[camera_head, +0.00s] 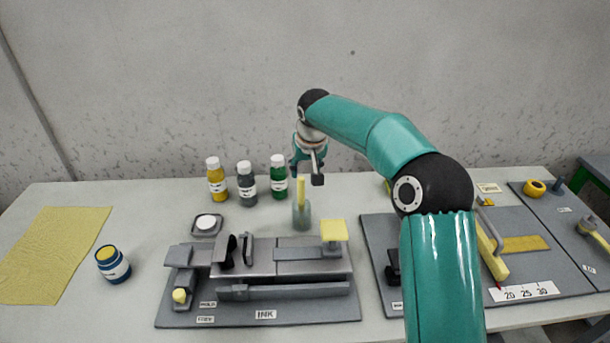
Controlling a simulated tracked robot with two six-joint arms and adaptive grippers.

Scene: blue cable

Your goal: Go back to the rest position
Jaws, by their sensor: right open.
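My right arm comes in from the lower right and bends over the table (75,195). My right gripper (307,172) hangs open and empty near the back middle of the table. It appears above and behind a clear bottle (301,214) that holds a yellow stick (301,190). Whether it touches the stick is hard to tell, but the fingers appear apart from it. My left gripper is not in view.
Yellow, grey and green bottles (278,176) stand left of my right gripper. A grey fixture labelled INK (335,312) lies in front. A blue jar (113,264) and yellow cloth (50,250) are at left. A grey tool board (570,265) lies at right, partly behind my arm.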

